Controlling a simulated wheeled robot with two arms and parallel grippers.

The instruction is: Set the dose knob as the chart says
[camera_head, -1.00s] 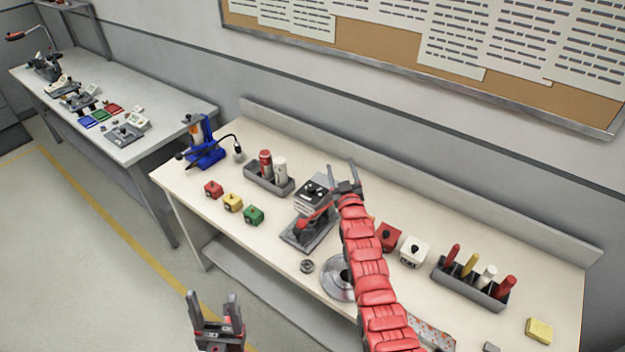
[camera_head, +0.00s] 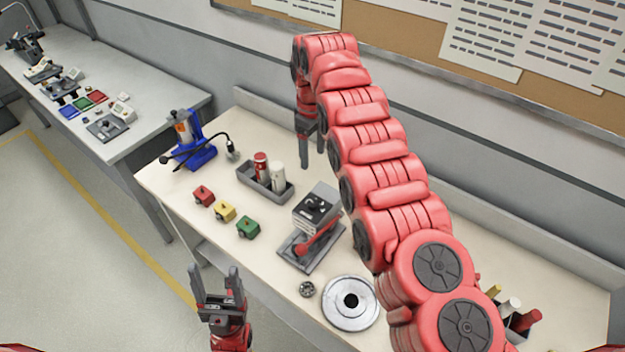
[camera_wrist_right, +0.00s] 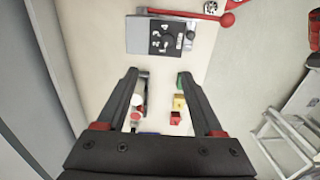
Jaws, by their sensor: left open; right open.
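A grey press-like device (camera_head: 318,197) with a black top panel (camera_head: 316,208) and a red lever (camera_head: 322,243) stands mid-bench. My right gripper (camera_head: 312,160) is open and empty above the back of the bench, behind the device, fingers down. Its fingers also show in the right wrist view (camera_wrist_right: 160,75), apart from the panel. My left gripper (camera_head: 214,272) is open and empty in front of the bench. Printed sheets (camera_head: 486,38) hang on the wall board; their text is unreadable.
Red (camera_head: 203,195), yellow (camera_head: 225,211) and green (camera_head: 248,227) blocks line the front left. A grey tray (camera_head: 262,190) holds a red and a white cylinder. A blue stand (camera_head: 193,150) is further left. A metal disc (camera_head: 350,302) lies in front. My right arm hides the bench's right part.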

